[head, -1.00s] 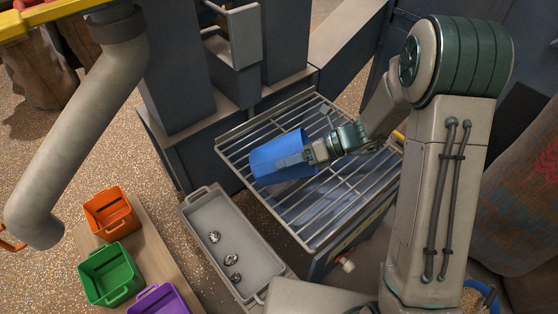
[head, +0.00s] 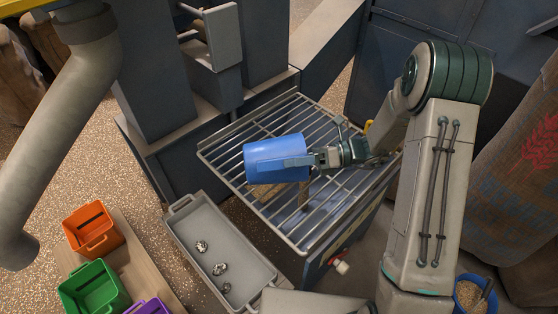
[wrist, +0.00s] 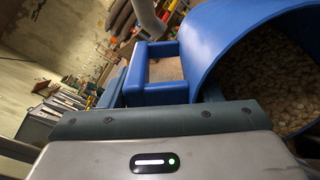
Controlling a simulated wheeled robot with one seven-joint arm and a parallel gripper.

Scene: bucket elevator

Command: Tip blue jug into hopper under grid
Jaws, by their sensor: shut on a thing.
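The blue jug (head: 268,158) is held tilted above the metal grid (head: 325,127) of the hopper (head: 318,262). My gripper (head: 318,158) is shut on its handle, on the right side of the jug. In the wrist view the jug (wrist: 222,40) shows its open mouth, with many pale grains (wrist: 262,85) inside. In the head view its mouth is not clearly visible. A tan patch (head: 262,191) shows under the jug at the grid; I cannot tell whether it is falling or lying below the bars.
A grey tray (head: 181,238) with several shiny lumps stands left of the hopper. Orange (head: 92,228), green (head: 93,288) and purple (head: 150,306) bins stand further left. A blue bucket (head: 463,298) of grain and sacks (head: 515,170) are at right. A dark machine housing (head: 160,90) rises behind.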

